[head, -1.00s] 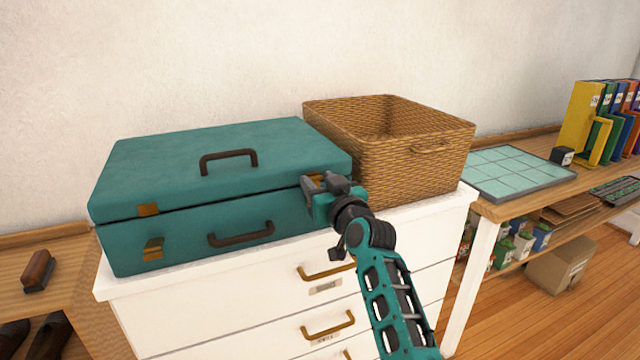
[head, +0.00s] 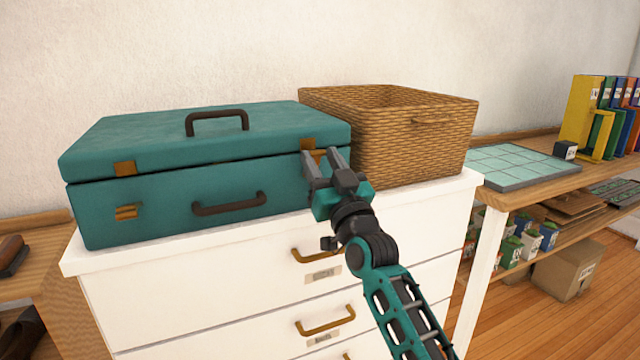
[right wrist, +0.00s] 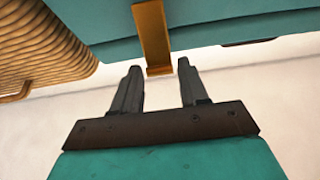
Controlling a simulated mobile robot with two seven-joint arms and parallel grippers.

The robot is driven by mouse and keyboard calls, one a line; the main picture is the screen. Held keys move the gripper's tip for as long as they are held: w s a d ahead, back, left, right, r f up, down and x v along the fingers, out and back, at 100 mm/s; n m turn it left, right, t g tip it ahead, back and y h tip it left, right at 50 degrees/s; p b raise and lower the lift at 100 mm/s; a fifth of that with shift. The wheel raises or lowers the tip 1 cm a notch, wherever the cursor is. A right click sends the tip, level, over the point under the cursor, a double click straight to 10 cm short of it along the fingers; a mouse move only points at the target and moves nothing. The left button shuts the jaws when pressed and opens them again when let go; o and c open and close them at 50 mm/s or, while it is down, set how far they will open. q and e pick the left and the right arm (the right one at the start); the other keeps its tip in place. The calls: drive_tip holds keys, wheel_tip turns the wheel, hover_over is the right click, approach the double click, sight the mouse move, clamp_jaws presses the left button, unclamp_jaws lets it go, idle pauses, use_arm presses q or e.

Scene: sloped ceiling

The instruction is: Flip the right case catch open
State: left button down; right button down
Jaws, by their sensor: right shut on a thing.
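The teal case (head: 170,200) lies closed on the white drawer cabinet. Its right catch (head: 308,144) is brass; in the head view its upper part shows on the lid and the lower part is hidden behind my right gripper (head: 322,160). The left catch shows as an upper brass plate (head: 125,168) and a separate lower piece (head: 128,212). My left gripper is out of view.
A wicker basket (head: 400,150) stands close to the case's right side on the cabinet (head: 190,290). Dark handles sit on the case lid (head: 217,116) and front (head: 228,206). A wooden table (head: 500,205) with a tiled mat is at right. The front of the cabinet is clear.

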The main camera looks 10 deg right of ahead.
drive_tip(key=b, duration=0.1)
drive_tip(key=f+t+b, duration=0.1)
drive_tip(key=shift+s+f+b, duration=0.1)
drive_tip(key=shift+s+b, duration=0.15)
drive_tip(key=shift+b, duration=0.05)
use_arm(q)
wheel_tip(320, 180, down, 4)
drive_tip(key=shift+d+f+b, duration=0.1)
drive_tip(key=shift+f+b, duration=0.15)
drive_tip(key=shift+b, duration=0.25)
use_arm(e)
drive_tip(key=shift+d+t+y, duration=0.1)
drive_tip(key=shift+t+y, duration=0.2)
drive_tip(key=shift+t, duration=0.1)
drive_tip(key=shift+s, duration=0.1)
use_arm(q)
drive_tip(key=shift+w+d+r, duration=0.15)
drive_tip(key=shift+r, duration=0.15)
use_arm(e)
drive_tip(key=c, duration=0.7)
unclamp_jaws()
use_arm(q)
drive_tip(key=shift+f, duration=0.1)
use_arm(e)
drive_tip(key=shift+o, duration=0.7)
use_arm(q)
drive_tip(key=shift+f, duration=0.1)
